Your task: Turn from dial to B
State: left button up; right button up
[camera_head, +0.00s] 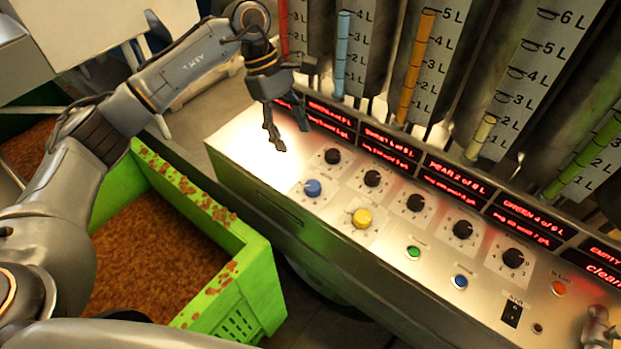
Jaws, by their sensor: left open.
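A slanted metal control panel (234,139) carries a blue knob (312,187) at its left and a yellow knob (362,218) to the right of it. The dial labels are too small to read, so I cannot tell which one is the from dial or where B lies. My left gripper (291,139) is open and empty, with its fingers pointing down over the panel's far left part, up and left of the blue knob. It appears apart from both knobs.
A row of black knobs (415,203) runs behind the coloured ones. Green (413,253) and blue (460,282) buttons lie in front. Red displays (455,176) and level tubes (410,72) stand behind. A green crate (262,290) with brown contents is at the left.

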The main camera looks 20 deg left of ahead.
aim_at(313, 185)
pick_arm(q)
jog(key=p+x, duration=0.3)
jog(key=x, duration=1)
jog(key=shift+d+f+p, duration=0.15)
jog(key=shift+f+p, duration=0.1)
jog(key=shift+p, duration=0.15)
jog(key=shift+c, duration=0.5)
jog(key=c, duration=1.1)
